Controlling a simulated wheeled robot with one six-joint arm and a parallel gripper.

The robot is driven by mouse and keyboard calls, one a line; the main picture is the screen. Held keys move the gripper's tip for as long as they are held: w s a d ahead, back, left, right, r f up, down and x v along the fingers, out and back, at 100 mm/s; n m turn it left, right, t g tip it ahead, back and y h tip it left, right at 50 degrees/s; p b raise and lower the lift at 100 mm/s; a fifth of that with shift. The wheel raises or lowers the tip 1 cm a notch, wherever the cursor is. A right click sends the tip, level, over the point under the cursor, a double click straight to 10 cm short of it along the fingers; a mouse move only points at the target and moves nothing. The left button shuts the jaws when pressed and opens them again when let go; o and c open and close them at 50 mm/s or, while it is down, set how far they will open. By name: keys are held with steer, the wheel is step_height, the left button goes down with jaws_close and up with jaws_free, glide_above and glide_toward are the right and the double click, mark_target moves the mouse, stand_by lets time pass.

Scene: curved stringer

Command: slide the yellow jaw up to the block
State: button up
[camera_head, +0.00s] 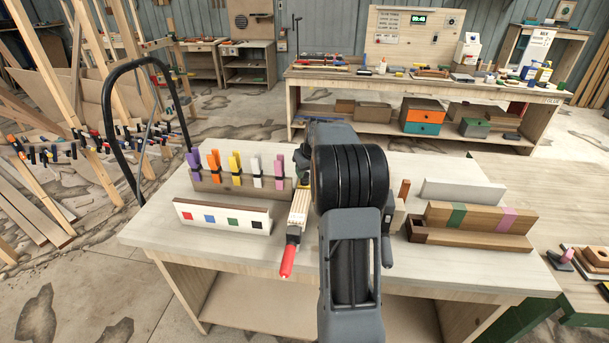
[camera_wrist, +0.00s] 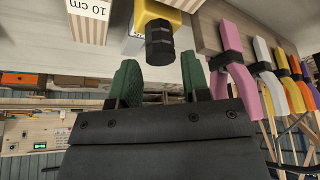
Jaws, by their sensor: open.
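The yellow jaw (camera_wrist: 183,5) shows at the top of the wrist view, with a black faceted knob (camera_wrist: 160,43) on its near side. My gripper (camera_wrist: 158,76) is open, with green pads on either side of the knob's line. The knob is just beyond the fingertips, and I see no contact. A pale striped wooden block labelled "10 cm" (camera_wrist: 88,9) is left of the jaw, with a gap between them.
A wooden rack (camera_head: 232,184) of colored clamps stands left on the bench, behind a white board with colored squares (camera_head: 222,217). Wooden blocks with green and pink bands (camera_head: 480,217) and a white bar (camera_head: 462,192) lie right. The front left bench top (camera_head: 200,253) is clear.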

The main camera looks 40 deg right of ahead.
mark_target(305, 175)
steer(key=shift+x, duration=1.85)
steer(key=shift+c, duration=0.3)
jaws_close()
